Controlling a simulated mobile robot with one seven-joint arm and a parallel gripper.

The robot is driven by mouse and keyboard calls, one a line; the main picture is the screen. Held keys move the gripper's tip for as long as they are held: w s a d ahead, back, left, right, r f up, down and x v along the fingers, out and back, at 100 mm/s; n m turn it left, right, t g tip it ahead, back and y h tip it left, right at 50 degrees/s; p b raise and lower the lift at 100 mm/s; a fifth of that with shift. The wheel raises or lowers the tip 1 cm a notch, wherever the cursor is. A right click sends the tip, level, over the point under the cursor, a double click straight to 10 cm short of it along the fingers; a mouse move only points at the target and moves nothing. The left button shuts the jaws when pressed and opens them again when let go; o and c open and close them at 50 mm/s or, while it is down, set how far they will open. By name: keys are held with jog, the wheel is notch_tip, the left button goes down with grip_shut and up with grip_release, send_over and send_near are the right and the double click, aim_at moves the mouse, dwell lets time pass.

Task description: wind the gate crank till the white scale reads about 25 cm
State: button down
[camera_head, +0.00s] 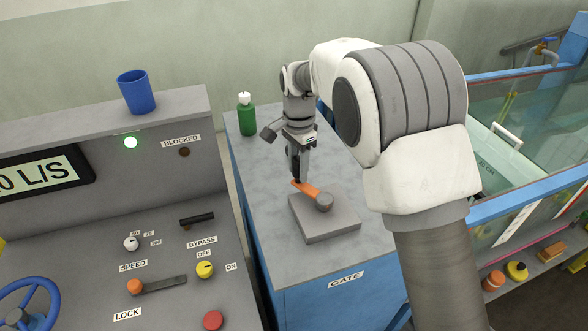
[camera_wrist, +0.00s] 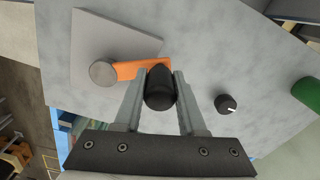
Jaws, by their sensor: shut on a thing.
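The gate crank has an orange arm (camera_head: 307,189) running from a round grey hub (camera_head: 325,203) on a grey block (camera_head: 328,226), on top of the GATE cabinet. In the head view the arm points up and left from the hub. My gripper (camera_head: 297,177) is shut on the crank's black handle, at the outer end of the arm. The wrist view shows the black handle (camera_wrist: 160,88) between both fingers and the orange arm (camera_wrist: 130,70) beside it.
A green bottle (camera_head: 246,115) stands at the cabinet's back. A dark knob with a white mark (camera_wrist: 226,104) is near my gripper in the wrist view. The control console (camera_head: 90,240) with a blue cup (camera_head: 137,91) stands left; the glass flume (camera_head: 530,110) is right.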

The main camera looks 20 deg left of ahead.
jog(key=shift+w+d+r, duration=0.1)
jog(key=shift+w+d, duration=0.1)
jog(key=shift+w, duration=0.25)
jog(key=shift+w+d, duration=0.1)
jog(key=shift+w, duration=0.05)
jog(key=c, duration=0.5)
grip_release()
notch_tip(320, 180, up, 17)
jog(key=shift+r, duration=0.2)
jog(key=shift+d, duration=0.1)
dwell(0.3)
